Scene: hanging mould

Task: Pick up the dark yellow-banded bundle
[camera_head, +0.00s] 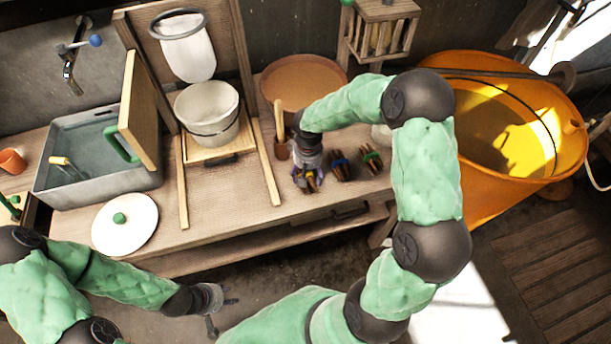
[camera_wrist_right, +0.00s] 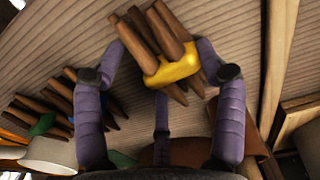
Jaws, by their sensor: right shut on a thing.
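The yellow-banded bundle of dark brown sticks (camera_head: 313,184) is on the wooden bench in the head view, partly hidden by my right gripper (camera_head: 308,172). In the right wrist view the bundle (camera_wrist_right: 172,72) lies between the purple fingers of my right gripper (camera_wrist_right: 160,62), which is shut on it around the yellow band. The wood grain of the bench is behind the sticks; I cannot tell whether they touch it. My left gripper (camera_head: 219,308) is low in front of the bench, empty, with its fingers apart.
A blue-banded bundle (camera_head: 340,166) and a green-banded bundle (camera_head: 371,159) lie close to the right. A brown cup with a wooden handle (camera_head: 282,149) stands just left. Behind are a round terracotta dish (camera_head: 303,84) and a white bucket (camera_head: 208,112). An orange tub (camera_head: 500,205) is at right.

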